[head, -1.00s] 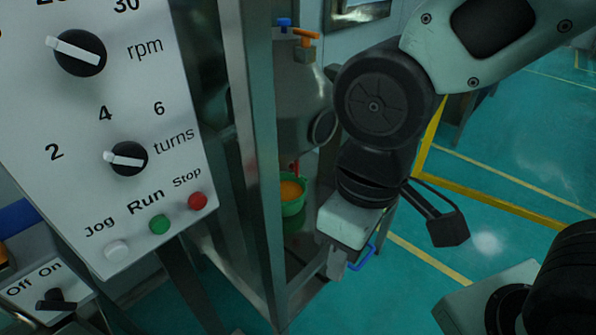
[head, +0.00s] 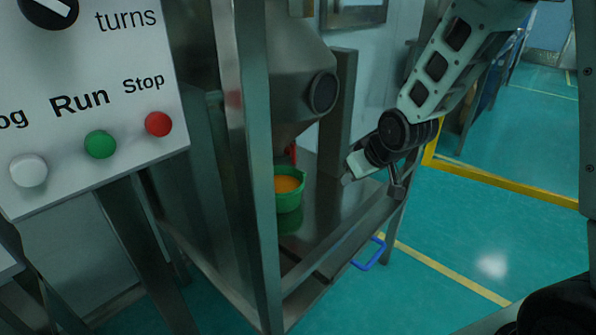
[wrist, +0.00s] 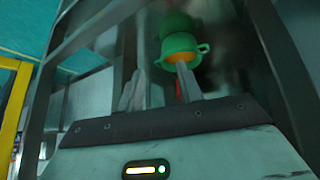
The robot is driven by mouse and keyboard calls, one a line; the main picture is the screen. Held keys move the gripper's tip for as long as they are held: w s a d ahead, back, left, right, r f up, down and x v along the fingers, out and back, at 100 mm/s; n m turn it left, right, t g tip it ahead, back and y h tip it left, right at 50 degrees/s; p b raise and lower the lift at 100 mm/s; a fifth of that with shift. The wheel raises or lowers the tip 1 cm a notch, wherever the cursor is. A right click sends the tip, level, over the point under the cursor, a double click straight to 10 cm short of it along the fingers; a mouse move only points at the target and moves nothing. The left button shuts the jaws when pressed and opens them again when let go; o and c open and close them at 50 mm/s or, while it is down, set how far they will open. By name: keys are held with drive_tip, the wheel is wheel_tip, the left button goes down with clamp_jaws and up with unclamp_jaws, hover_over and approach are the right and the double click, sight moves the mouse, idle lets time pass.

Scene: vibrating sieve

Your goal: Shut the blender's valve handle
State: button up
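The blender (head: 300,75) is a grey metal hopper inside a steel frame. A small red valve handle (head: 293,153) hangs below its outlet, just above a green bowl of orange contents (head: 289,200). In the wrist view a sliver of red (wrist: 178,90) shows beside the right finger, and the green bowl (wrist: 180,42) lies beyond the fingertips; most of the handle is hidden there. My gripper (head: 348,178) is at the right side of the frame, to the right of the bowl and apart from the handle. The wrist view shows its two fingers (wrist: 158,85) spread, with nothing gripped.
A steel post (head: 255,180) stands in front of the hopper on the left. A control panel (head: 90,60) with knobs and buttons fills the left. A blue handle (head: 370,254) sits low on the frame. A yellow rail (head: 500,180) and open green floor lie to the right.

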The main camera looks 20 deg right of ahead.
drive_tip(key=w+a+f+n+t+y, duration=0.2)
drive_tip(key=w+f+t, duration=0.25)
drive_tip(key=w, duration=0.65)
drive_tip(key=t+y, duration=0.3)
drive_tip(key=t, duration=0.3)
approach(295, 153)
drive_tip(key=shift+m, duration=0.4)
drive_tip(key=shift+b+x, duration=0.3)
drive_tip(key=shift+x, duration=3.95)
drive_tip(key=shift+f, duration=0.1)
clamp_jaws()
